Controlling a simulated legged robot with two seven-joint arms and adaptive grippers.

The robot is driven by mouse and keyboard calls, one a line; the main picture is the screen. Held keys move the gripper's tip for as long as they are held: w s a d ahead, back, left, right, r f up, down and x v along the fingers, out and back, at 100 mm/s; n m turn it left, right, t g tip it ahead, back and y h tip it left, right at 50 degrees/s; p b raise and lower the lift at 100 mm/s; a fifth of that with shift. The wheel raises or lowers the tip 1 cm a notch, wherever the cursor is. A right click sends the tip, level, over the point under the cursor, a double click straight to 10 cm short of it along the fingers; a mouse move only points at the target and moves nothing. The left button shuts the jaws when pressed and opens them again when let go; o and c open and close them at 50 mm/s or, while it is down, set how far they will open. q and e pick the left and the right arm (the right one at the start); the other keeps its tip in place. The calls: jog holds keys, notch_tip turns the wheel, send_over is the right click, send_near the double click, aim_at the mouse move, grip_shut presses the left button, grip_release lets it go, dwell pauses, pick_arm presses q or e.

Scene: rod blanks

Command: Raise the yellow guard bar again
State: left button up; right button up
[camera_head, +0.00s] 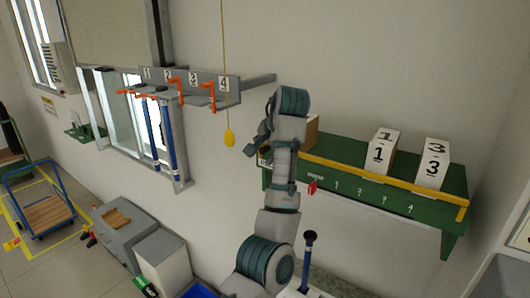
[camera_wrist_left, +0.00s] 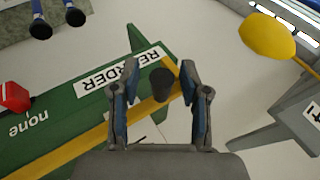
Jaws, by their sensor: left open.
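The yellow guard bar (camera_head: 400,184) runs along the front of the green shelf (camera_head: 350,196), in front of the boxes' bases. In the left wrist view the bar (camera_wrist_left: 75,137) crosses diagonally toward the fingers. My left gripper (camera_head: 254,145) is at the shelf's left end, partly hidden by its own arm. In the wrist view its fingers (camera_wrist_left: 163,100) are open, with a dark round knob (camera_wrist_left: 162,84) between them. I cannot tell whether they touch it. My right gripper is not in view.
Boxes marked 1 (camera_head: 380,152) and 3 (camera_head: 433,165) stand on the shelf. A red pointer (camera_head: 312,187) is by "none". A yellow pull (camera_head: 229,138) hangs on a cord left of my arm. Blue rods (camera_head: 168,140) hang from the numbered rack; another (camera_head: 308,255) stands below.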

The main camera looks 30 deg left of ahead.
pick_arm(q)
jog(key=shift+s+d+r, duration=0.15)
jog(key=shift+d+r, duration=0.1)
jog(key=shift+r, duration=0.25)
jog(key=v, duration=1)
jog(key=shift+d+r, duration=0.3)
jog(key=shift+d, duration=0.05)
jog(key=shift+s+a, duration=0.15)
jog(key=shift+a, duration=0.05)
jog(key=shift+f, duration=0.15)
